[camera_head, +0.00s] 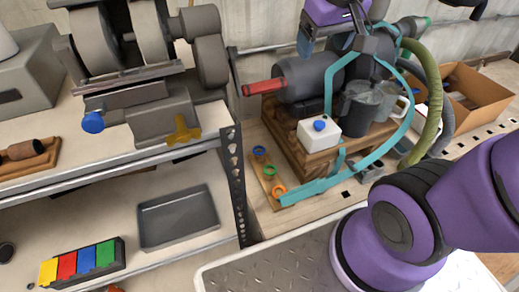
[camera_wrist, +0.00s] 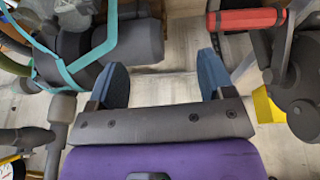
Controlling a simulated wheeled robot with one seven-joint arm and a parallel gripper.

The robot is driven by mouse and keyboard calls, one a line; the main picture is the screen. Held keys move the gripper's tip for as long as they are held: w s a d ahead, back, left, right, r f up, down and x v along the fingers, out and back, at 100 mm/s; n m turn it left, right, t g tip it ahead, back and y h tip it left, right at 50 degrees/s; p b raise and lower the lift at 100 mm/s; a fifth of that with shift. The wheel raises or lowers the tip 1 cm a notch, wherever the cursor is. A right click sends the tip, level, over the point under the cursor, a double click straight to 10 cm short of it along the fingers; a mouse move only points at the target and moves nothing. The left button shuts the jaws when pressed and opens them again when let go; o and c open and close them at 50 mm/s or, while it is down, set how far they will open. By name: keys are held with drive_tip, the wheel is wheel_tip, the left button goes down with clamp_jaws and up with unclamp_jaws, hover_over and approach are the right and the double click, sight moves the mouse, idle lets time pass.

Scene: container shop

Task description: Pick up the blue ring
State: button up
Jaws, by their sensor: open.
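The small blue ring (camera_head: 259,150) lies at the far end of a narrow wooden board (camera_head: 262,180) in the head view. A green ring (camera_head: 270,170) and an orange ring (camera_head: 279,191) lie nearer on the same board. My gripper (camera_wrist: 163,80) is open in the wrist view, its two dark blue fingers wide apart with nothing between them. In the head view, purple parts of my arm show at the top, above the machine and away from the rings. I cannot make out the rings in the wrist view.
A white box with a blue knob (camera_head: 319,134) and a dark mug (camera_head: 358,108) stand nearby. A shelf post (camera_head: 236,180) stands left.

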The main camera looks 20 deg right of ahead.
drive_tip(key=w+a+f+g, duration=0.2)
drive_tip(key=w+f, duration=0.9)
drive_tip(key=f, duration=0.3)
drive_tip(key=n+g, duration=0.2)
hover_over(259, 150)
wheel_tip(259, 150, down, 18)
drive_tip(key=shift+y, duration=0.4)
drive_tip(key=f, duration=0.4)
drive_tip(key=shift+w, duration=0.35)
drive_tip(key=shift+s+d+f, duration=0.1)
drive_tip(key=shift+s+f, duration=0.05)
drive_tip(key=shift+f, duration=1.35)
drive_tip(key=shift+s+f, duration=0.15)
drive_tip(key=shift+f, duration=1.3)
drive_tip(key=c, duration=1)
